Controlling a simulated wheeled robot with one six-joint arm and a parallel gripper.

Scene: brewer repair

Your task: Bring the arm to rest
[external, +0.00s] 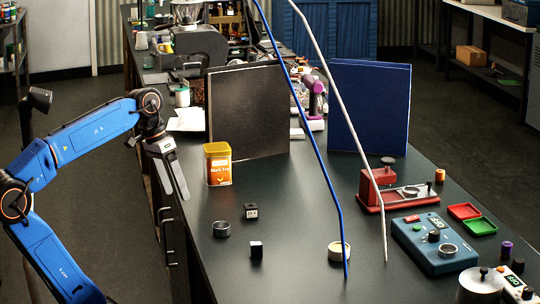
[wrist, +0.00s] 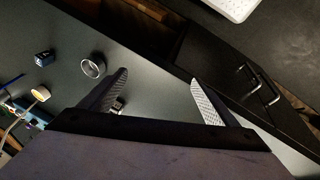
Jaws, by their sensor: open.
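My blue arm reaches in from the left side of the external view. My gripper (external: 178,194) hangs at the left edge of the dark workbench (external: 300,190), pointing down and slightly to the right. In the wrist view my gripper (wrist: 160,82) has its two ridged fingers spread wide apart, with nothing between them. A small dark cube (wrist: 116,106) shows beside the left finger, partly hidden.
A yellow tea tin (external: 218,164) stands just right of my gripper, before a black panel (external: 248,110). Blue and white rods (external: 318,150) slant across the bench. A blue meter box (external: 434,243) and red fixture (external: 378,188) stand right.

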